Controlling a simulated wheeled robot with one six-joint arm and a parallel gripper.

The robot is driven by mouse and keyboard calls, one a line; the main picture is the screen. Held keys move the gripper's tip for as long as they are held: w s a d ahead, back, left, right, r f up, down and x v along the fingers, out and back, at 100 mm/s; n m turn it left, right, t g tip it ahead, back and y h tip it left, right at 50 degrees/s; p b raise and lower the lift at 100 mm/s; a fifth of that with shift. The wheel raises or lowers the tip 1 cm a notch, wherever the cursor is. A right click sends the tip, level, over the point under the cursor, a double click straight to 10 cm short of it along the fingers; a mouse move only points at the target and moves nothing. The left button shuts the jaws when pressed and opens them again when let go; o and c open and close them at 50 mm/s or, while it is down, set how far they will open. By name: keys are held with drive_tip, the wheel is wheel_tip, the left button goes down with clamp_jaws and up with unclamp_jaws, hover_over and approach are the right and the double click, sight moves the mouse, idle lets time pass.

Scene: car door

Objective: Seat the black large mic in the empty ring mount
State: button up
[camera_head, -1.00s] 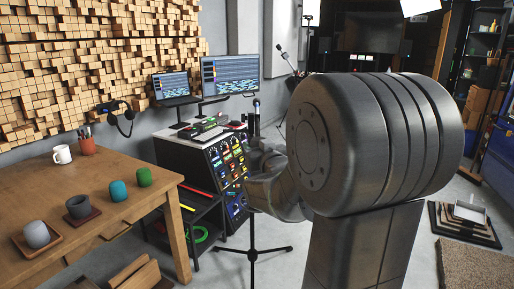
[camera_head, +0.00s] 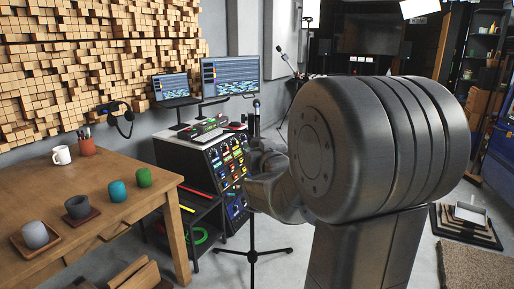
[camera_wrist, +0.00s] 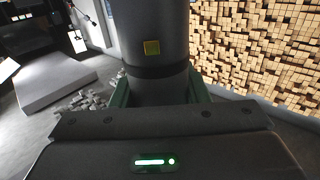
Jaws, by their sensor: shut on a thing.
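In the wrist view the large mic (camera_wrist: 153,35) is a thick dark cylinder with a black band and a small yellow-green square on its side. My gripper (camera_wrist: 158,92) is shut on it, with a green finger on either side. Its upper end runs out of the picture. In the head view my arm hides the gripper and the held mic. I cannot make out an empty ring mount in either view.
A wooden table (camera_head: 130,172) with cups on coasters fills the left. A rack of lit controls (camera_head: 228,165) with two screens stands behind the stand. Another mic stand (camera_head: 285,58) is farther back. Stacked trays (camera_head: 466,225) lie on the floor at right.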

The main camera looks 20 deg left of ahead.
drive_tip(key=shift+f+b, duration=2.9)
drive_tip(key=shift+b, duration=0.2)
drive_tip(key=o, duration=1.3)
drive_tip(key=v, duration=1.4)
drive_tip(key=shift+w, duration=0.15)
drive_tip(key=x, duration=1.3)
drive_tip(key=shift+w+a, duration=0.15)
drive_tip(key=shift+a, duration=0.15)
drive_tip(key=shift+r, duration=0.2)
drive_tip(key=shift+f, duration=0.1)
